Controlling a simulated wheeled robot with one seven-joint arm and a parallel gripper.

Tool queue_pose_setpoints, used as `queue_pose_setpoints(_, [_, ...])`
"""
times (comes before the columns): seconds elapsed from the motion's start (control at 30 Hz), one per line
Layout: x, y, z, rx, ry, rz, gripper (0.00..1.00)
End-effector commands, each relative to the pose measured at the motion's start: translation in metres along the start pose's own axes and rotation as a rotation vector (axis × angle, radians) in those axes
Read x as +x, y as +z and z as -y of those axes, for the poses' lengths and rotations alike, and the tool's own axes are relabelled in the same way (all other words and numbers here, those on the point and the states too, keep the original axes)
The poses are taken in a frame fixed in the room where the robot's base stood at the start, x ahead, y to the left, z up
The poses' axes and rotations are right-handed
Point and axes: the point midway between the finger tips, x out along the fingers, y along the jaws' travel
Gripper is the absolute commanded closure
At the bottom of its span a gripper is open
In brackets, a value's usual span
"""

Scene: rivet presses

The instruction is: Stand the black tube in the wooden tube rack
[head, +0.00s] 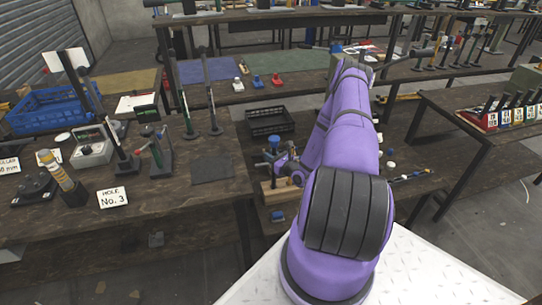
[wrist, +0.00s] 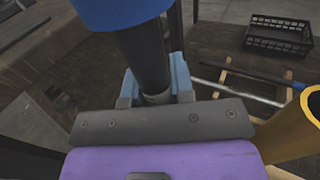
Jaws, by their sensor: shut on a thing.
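My gripper (wrist: 157,88) is shut on the black tube (wrist: 143,55), which stands between its light-blue fingers in the wrist view. A wide blue part (wrist: 112,10) covers the tube's upper end there. The tube's lower end is hidden behind my gripper. In the head view my gripper (head: 284,165) is low over the table, left of my purple arm, with blue parts around it. The wooden tube rack (head: 277,193) appears to be the tan wooden piece just below it, partly hidden. I cannot tell whether the tube touches the rack.
A yellow tube (wrist: 302,125) stands close at right in the wrist view. A black crate (head: 269,121) lies behind my gripper. A dark rod (wrist: 238,70) lies across thin wooden rails. A blue piece (head: 277,215) is near the table's front. The left table (head: 190,222) holds several tools and signs.

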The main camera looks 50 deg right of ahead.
Motion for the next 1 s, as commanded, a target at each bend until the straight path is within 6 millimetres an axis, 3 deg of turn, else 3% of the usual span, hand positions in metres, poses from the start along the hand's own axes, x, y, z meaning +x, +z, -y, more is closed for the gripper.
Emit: queue_pose_setpoints(1.0, [0.0, -0.022, 0.0, 0.0, 0.0, 0.001, 1.0])
